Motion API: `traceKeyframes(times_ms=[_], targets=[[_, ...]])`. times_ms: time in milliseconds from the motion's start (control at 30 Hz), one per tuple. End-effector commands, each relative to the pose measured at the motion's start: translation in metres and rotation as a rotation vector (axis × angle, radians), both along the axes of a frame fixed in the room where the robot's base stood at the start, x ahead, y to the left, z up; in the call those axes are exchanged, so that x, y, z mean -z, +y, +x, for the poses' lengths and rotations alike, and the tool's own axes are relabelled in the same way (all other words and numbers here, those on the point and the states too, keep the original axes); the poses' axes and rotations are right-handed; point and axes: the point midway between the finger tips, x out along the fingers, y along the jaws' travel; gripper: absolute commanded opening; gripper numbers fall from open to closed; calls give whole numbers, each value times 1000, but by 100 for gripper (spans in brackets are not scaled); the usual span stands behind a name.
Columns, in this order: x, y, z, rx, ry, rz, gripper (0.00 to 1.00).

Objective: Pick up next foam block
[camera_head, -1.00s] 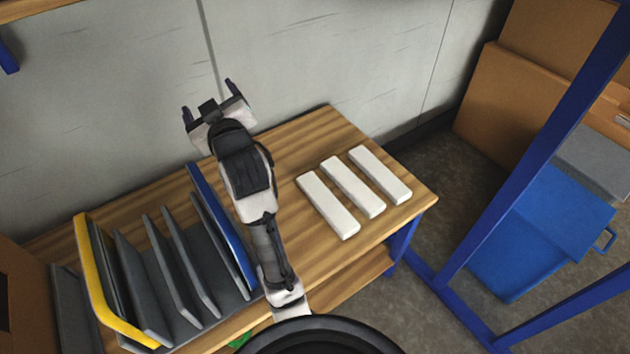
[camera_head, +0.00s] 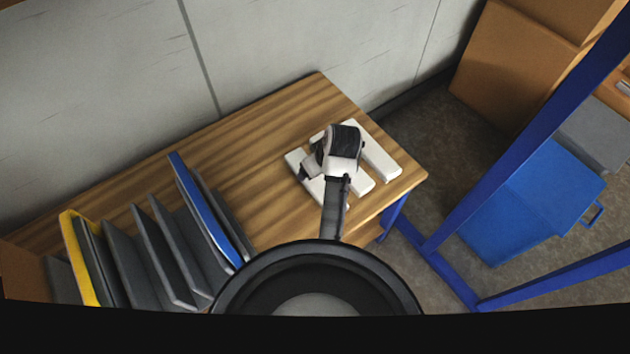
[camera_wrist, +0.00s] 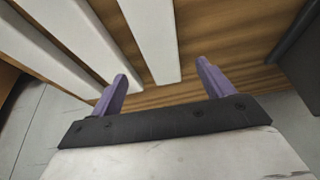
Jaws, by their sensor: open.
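Three white foam blocks lie side by side on the wooden table's right part. In the head view the right block (camera_head: 380,155) shows clearly, while my arm partly covers the middle block (camera_head: 359,181) and the left block (camera_head: 294,157). My gripper (camera_wrist: 162,72) is open and points down over the blocks. In the wrist view an outer block (camera_wrist: 150,35) shows between the two purple fingers near its end. I cannot tell the height of the fingers above it. The two other blocks (camera_wrist: 78,35) (camera_wrist: 35,45) lie to the left. No block is held.
A rack of grey panels (camera_head: 165,260) with a blue panel (camera_head: 205,215) and a yellow-edged panel (camera_head: 75,255) stands on the table's left. The table (camera_head: 250,140) is bare between rack and blocks. A wall is behind; a blue frame (camera_head: 520,165) stands at the right.

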Motion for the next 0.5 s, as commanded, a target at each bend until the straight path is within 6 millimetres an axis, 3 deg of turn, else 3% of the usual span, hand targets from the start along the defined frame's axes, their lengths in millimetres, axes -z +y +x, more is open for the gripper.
traceKeyframes(times_ms=[267, 500], targets=[[20, 5, 6, -1, 1, 0, 80], [54, 10, 12, 0, 1, -1, 80]])
